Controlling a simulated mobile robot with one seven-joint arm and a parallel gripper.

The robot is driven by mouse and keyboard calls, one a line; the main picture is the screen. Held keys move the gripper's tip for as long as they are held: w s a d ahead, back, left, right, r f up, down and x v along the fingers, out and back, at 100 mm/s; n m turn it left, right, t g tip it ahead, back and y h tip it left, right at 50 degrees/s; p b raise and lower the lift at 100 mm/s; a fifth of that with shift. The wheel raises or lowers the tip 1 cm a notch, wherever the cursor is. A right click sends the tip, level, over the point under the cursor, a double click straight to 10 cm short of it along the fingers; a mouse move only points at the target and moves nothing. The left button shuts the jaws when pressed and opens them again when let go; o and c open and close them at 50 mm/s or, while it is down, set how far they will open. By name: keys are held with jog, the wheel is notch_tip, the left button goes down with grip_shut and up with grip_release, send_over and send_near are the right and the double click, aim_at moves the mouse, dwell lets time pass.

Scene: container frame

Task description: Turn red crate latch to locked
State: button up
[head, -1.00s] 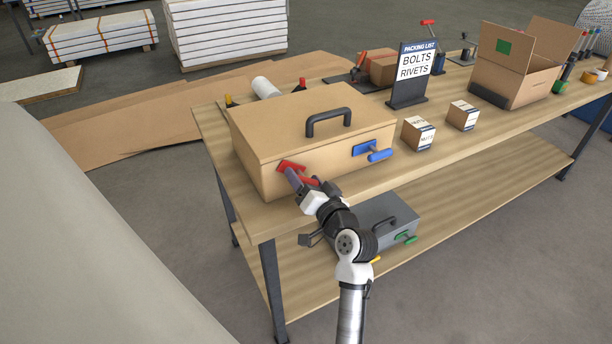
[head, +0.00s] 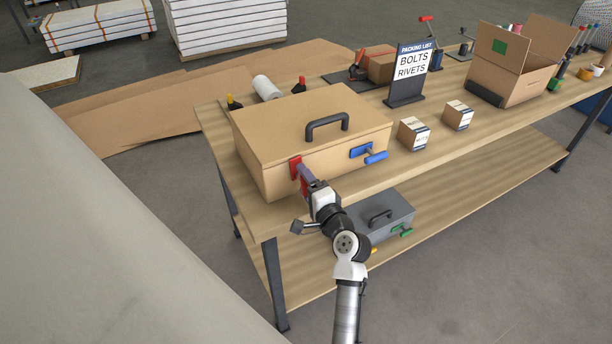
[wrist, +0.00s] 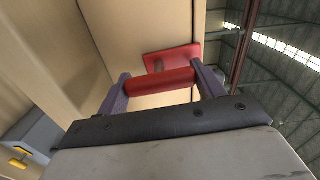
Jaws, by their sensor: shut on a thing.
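The wooden crate (head: 262,138) with a dark handle on its lid stands on the table's near left part. The red latch (head: 296,168) is on the left of its front face, its plate now upright in the head view. My gripper (head: 304,177) is at this latch. In the wrist view the red latch's bar (wrist: 160,80) lies between the two purple fingers of my gripper (wrist: 160,82), which are shut on it. The red plate (wrist: 174,58) shows behind the bar. In the head view my gripper hides part of the latch handle.
A blue latch (head: 368,154) sits on the right of the same face, its handle sticking out. A grey case (head: 385,212) with a green latch is on the lower shelf. Small boxes (head: 413,133) and a packing list sign (head: 409,72) stand to the right.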

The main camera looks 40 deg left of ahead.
jog(key=shift+m+p, duration=0.3)
jog(key=shift+m, duration=0.3)
jog(key=o, duration=0.9)
jog(key=b+v, duration=0.5)
jog(key=v, duration=0.9)
jog(key=shift+a, duration=0.1)
